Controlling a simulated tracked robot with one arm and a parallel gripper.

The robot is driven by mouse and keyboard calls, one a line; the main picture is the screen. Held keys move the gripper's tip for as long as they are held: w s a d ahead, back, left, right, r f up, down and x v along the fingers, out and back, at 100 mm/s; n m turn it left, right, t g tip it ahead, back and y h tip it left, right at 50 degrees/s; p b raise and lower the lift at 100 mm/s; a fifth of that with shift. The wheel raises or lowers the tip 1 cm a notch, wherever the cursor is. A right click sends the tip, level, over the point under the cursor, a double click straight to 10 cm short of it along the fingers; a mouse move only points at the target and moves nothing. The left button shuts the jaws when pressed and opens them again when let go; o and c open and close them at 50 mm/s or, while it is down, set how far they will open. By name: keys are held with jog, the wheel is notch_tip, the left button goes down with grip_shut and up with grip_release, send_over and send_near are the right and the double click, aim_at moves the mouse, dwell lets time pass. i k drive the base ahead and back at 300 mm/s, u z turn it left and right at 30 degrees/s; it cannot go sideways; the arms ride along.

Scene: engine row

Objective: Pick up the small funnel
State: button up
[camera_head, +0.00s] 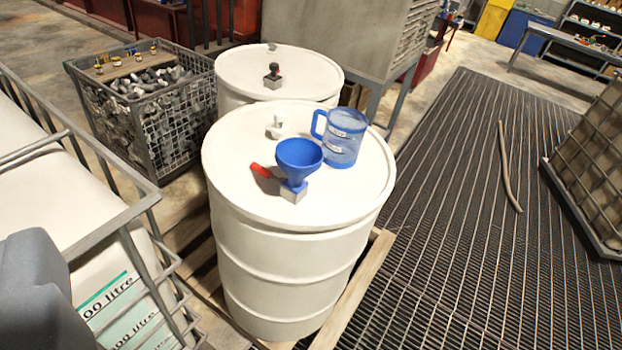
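A small blue funnel (299,159) stands upright, wide mouth up, on top of a white drum (230,195). Its lower end meets a small whitish block (293,192) on the drum lid; whether it sits in the block cannot be told. A clear blue measuring jug (343,140) with a blue handle stands right behind the funnel. A red-handled item (261,170) lies just left of the funnel, partly hidden by it. A grey part at the lower left edge may be mine. My gripper's fingers do not show in this view.
A second white drum (290,66) stands behind, with a dark-knobbed fitting (272,76) on it. A wire crate (160,125) of grey parts is at the left, and a caged white tank (40,190) is nearer. Dark grating (450,250) with a hose (507,168) lies right.

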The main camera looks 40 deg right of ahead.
aim_at(298, 158)
jog(key=z, duration=0.85)
jog(key=i, duration=1)
jog(key=z, duration=0.85)
jog(key=k, duration=1)
jog(key=u, duration=0.6)
